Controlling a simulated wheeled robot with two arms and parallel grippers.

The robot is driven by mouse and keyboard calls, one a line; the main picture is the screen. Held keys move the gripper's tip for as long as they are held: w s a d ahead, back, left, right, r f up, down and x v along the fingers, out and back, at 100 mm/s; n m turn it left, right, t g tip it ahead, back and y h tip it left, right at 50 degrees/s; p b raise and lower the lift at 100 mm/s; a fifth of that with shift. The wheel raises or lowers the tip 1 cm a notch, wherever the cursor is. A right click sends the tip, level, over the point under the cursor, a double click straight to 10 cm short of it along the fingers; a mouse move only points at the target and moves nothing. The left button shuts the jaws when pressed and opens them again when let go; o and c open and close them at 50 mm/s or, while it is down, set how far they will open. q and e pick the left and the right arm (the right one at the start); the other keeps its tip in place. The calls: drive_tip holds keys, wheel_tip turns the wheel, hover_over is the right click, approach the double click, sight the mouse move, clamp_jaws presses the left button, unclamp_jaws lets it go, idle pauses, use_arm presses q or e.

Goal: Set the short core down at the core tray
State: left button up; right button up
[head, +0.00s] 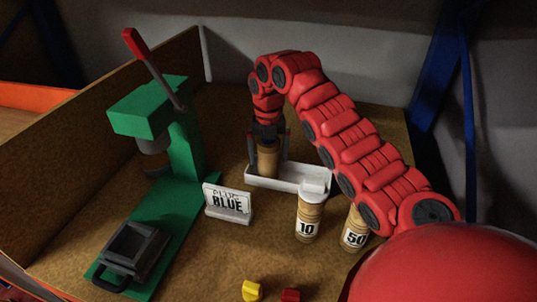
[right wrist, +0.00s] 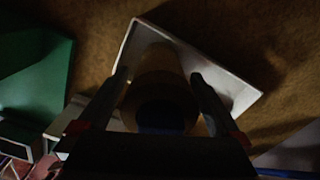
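The short core (head: 267,161) is a plain tan cylinder. It stands upright at the left end of the white core tray (head: 300,183), and its foot is hidden by the tray's front wall. My right gripper (head: 268,158) reaches down over it with one finger on each side. Slim gaps show between the fingers and the core, so the gripper looks open around it. In the right wrist view the core (right wrist: 158,85) lies between the two spread fingers (right wrist: 158,85), with the tray (right wrist: 237,88) below. My left gripper is out of view.
Cylinders marked 10 (head: 308,222) and 50 (head: 355,232) stand before the tray. A BLUE sign (head: 228,202) and a green press (head: 185,145) with a red-tipped lever are left. Yellow (head: 251,291) and red (head: 290,295) pieces lie at the front.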

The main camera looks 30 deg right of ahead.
sight(269, 142)
drive_tip(key=shift+r, duration=0.1)
wheel_tip(269, 142, up, 5)
drive_tip(key=p, duration=0.2)
drive_tip(key=shift+p, duration=0.3)
wheel_tip(269, 142, up, 7)
drive_tip(key=p, duration=0.7)
drive_tip(key=shift+r+p, duration=0.15)
drive_tip(key=shift+p, duration=0.2)
